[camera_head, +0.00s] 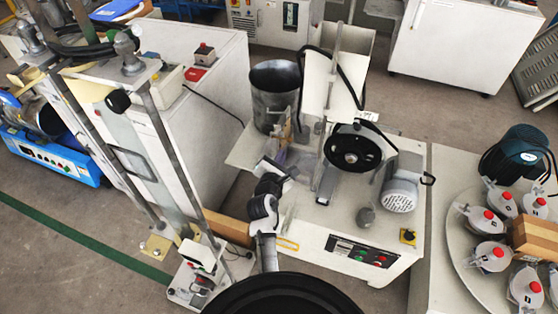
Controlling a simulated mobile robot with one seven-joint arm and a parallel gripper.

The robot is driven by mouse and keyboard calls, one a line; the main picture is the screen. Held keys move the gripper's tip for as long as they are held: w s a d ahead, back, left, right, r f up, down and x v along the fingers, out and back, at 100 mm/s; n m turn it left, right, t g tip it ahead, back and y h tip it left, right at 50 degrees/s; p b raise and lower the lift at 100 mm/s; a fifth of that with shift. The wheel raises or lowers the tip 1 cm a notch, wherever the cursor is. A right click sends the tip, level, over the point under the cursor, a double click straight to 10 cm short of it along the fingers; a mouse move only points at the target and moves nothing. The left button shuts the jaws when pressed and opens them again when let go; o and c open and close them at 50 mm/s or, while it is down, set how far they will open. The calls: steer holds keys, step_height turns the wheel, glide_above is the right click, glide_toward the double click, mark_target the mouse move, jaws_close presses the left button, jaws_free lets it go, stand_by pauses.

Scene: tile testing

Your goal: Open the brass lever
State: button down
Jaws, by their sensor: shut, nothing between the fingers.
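A small brownish-gold piece (284,134), which may be the brass lever, stands upright by the metal drum on the white machine (300,225). It is small and partly hidden, so I cannot tell its position or whether it is open. My arm reaches up from the bottom centre, and my gripper (287,164) is just below this piece, over the left side of the machine. The gripper is shut with nothing visible in it. Its fingertips are small in view, and I cannot tell whether they touch anything.
A dark metal drum (272,98) stands behind my gripper. A black wheel (352,148) and grey motor (401,182) are to its right. A tall rod frame (165,150) stands left. A round table (468,262) holds several red-topped pots. Floor is clear at lower left.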

mark_target(283, 137)
steer(key=x, duration=0.5)
steer(key=shift+w+d+f, duration=0.1)
steer(key=shift+w, duration=0.25)
steer(key=shift+w+p, duration=0.1)
steer(key=shift+p, duration=0.2)
steer(key=shift+r+n, duration=0.25)
steer(key=shift+n, duration=0.05)
